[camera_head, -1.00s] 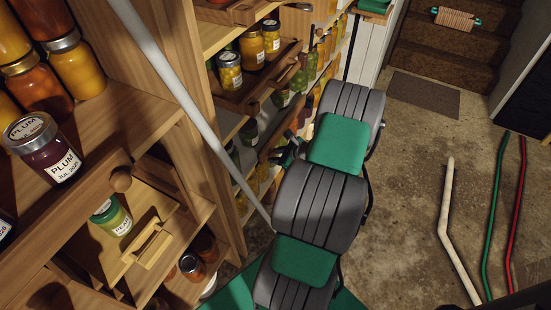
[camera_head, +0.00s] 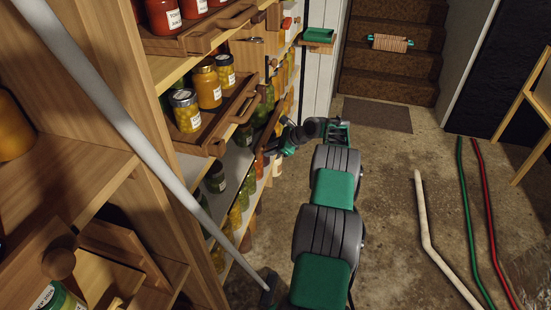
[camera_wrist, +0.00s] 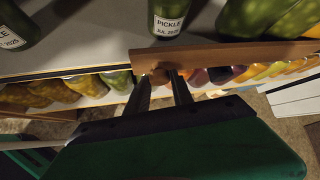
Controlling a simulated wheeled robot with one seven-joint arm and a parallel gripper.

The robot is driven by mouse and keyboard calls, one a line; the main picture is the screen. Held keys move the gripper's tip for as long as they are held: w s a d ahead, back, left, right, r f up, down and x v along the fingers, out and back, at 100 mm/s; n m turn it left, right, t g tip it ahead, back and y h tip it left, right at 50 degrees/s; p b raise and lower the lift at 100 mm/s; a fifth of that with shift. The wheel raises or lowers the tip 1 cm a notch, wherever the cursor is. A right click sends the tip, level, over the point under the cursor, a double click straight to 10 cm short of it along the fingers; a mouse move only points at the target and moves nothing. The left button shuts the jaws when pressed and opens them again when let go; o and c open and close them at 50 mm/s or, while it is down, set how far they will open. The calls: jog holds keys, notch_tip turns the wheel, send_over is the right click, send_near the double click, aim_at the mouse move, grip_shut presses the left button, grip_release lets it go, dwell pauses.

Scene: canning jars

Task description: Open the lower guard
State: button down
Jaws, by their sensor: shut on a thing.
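The lower guard (camera_wrist: 235,54) is a brown wooden bar along the front edge of a pale shelf in the wrist view. A round wooden knob (camera_wrist: 160,74) sits near its left end. My gripper (camera_wrist: 164,82) has its two fingers either side of this knob and is shut on it. It also shows in the head view (camera_head: 286,143), reaching into the shelving; there I cannot make out the guard clearly. A pickle jar (camera_wrist: 168,18) and larger green jars (camera_wrist: 268,18) stand on the shelf behind the bar. I cannot tell how far the guard has moved.
A wooden tray (camera_head: 217,147) of yellow jars juts out above and left of my gripper. Yellow jars (camera_wrist: 82,84) line a lower shelf. A pale post (camera_head: 110,105) crosses the left. Bent pipes (camera_head: 424,215) lie on the floor; a mat (camera_head: 377,114) lies before the stairs.

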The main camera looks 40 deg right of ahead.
jog(key=shift+w+d, duration=0.55)
jog(key=shift+d, duration=0.05)
jog(key=c, duration=1.1)
grip_release()
jog(key=p+v, duration=0.1)
jog(key=v, duration=0.6)
jog(key=shift+s+d+r, duration=0.15)
jog(key=shift+s+r, duration=0.1)
jog(key=shift+s, duration=0.05)
